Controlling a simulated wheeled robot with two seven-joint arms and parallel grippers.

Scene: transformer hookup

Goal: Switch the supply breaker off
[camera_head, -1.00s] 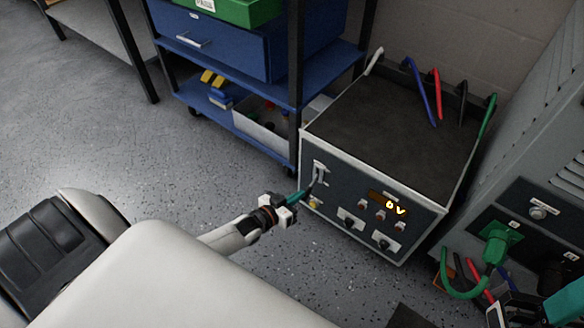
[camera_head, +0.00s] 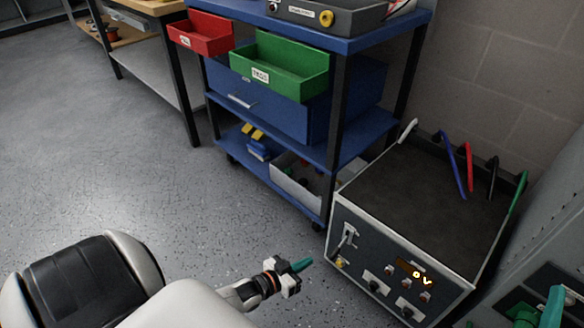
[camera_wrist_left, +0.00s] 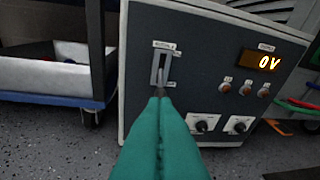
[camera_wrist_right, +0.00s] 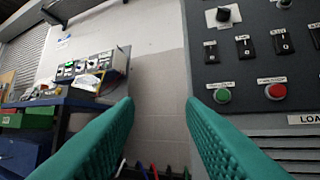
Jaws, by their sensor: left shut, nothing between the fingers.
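The grey supply unit (camera_head: 420,205) stands on the floor with a lever switch (camera_head: 348,237) at the left of its front panel. In the left wrist view the lever's handle (camera_wrist_left: 161,89) hangs at the lower part of its slot, partly hidden by my fingertips. The display (camera_head: 416,274) reads 0 V. My left gripper (camera_head: 302,265) is shut and empty, in front of the panel and apart from the lever. My right gripper (camera_wrist_right: 160,125) is open and empty in the right wrist view, facing a dark control panel (camera_wrist_right: 255,50).
A blue cart (camera_head: 340,150) with red (camera_head: 203,35) and green (camera_head: 290,75) bins stands left of the unit. Blue, red, black and green cables (camera_head: 468,170) rise behind it. A grey cabinet (camera_head: 560,215) is at the right. The floor at left is clear.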

